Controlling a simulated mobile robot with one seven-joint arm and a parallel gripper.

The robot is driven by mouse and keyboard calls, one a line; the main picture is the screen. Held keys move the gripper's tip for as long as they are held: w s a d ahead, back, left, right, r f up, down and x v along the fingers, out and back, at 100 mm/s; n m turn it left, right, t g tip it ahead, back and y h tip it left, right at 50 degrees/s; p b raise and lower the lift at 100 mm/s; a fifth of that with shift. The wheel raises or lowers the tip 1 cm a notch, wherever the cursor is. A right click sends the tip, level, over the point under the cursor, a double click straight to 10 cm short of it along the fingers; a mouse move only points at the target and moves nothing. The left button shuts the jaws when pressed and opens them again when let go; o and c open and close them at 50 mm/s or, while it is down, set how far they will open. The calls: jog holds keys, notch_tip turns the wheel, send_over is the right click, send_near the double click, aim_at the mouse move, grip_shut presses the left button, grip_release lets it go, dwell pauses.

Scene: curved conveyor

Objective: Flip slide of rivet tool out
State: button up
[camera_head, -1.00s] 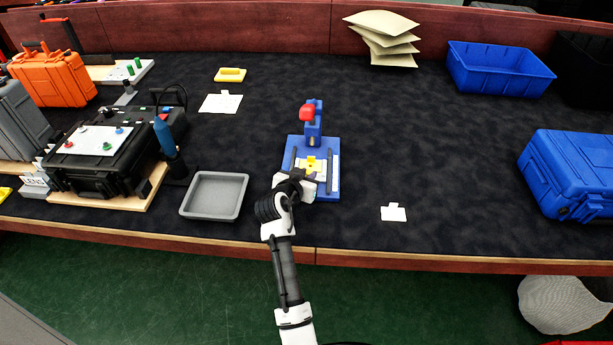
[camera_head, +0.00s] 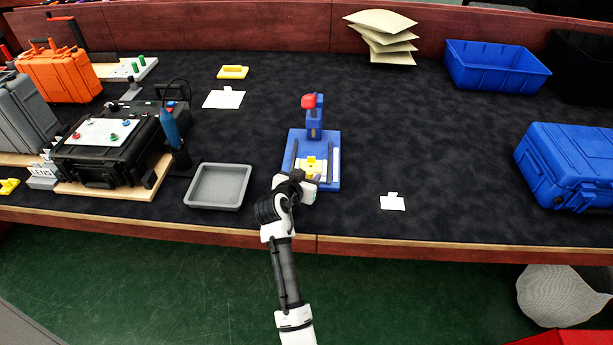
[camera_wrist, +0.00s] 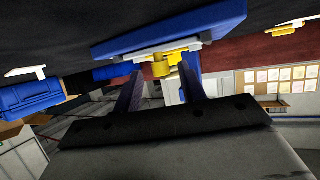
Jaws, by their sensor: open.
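The rivet tool (camera_head: 329,149) stands on the table in the head view, with a flat blue base, a blue upright and a red head. Its pale slide with a yellow block (camera_head: 311,163) lies on the base in front of the upright. My gripper (camera_head: 308,185) is at the front edge of the base and hides part of it. In the wrist view, the blue base (camera_wrist: 215,22) appears upside down above my gripper (camera_wrist: 161,68). The two dark fingers are apart, with the yellow knob (camera_wrist: 161,66) showing between their tips. Whether they touch it I cannot tell.
A grey tray (camera_head: 217,187) is left of the tool, beside a black case (camera_head: 100,165) and a blue bottle-like tool (camera_head: 170,127). A white card (camera_head: 392,202) and a blue case (camera_head: 570,165) are to the right. The table right of the tool is mostly clear.

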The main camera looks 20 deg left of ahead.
jog(key=b+v, duration=0.3)
jog(key=v, duration=1)
jog(key=shift+s, duration=0.35)
jog(key=shift+r, duration=0.1)
